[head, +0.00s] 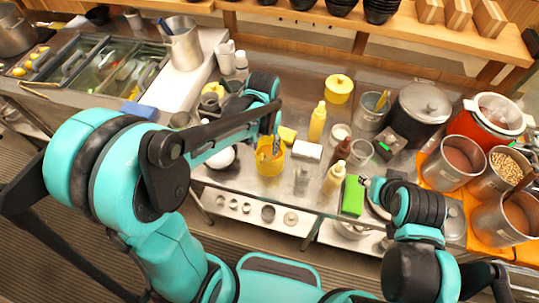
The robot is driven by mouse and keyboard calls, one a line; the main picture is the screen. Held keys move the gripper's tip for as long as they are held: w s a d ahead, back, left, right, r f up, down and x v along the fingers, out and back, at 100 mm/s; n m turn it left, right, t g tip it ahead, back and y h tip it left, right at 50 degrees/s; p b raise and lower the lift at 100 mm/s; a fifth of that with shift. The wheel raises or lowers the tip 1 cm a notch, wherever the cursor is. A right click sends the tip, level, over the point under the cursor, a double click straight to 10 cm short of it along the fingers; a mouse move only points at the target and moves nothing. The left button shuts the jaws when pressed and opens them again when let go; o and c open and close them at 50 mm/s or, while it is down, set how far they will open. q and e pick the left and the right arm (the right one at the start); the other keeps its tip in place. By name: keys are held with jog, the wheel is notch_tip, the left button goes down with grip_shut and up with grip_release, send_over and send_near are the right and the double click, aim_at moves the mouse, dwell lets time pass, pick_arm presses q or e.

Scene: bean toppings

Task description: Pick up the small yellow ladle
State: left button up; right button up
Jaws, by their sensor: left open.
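I cannot make out the small yellow ladle for certain in the head view. A yellow container (269,163) stands near the front edge of the counter. My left gripper (276,143) points down right at its top and is open; whether it touches anything inside is hidden. A yellow-handled utensil (381,101) stands in a steel pot (368,121) toward the back. My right gripper (372,186) is beside a green box (352,196), largely hidden by its own arm, and its jaws cannot be read.
Yellow bottles (317,124), a brown bottle (341,152) and a white block (307,151) stand close right of the yellow container. A lidded pot (424,103) and steel bean containers (456,160) crowd the right. A sink with utensils (110,72) is at the left.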

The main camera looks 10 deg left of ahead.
pick_arm(q)
jog(key=f+b, duration=0.1)
jog(key=f, duration=0.6)
jog(key=shift+w+b, duration=0.2)
jog(key=shift+b, duration=0.1)
jog(key=shift+s, duration=0.1)
grip_shut()
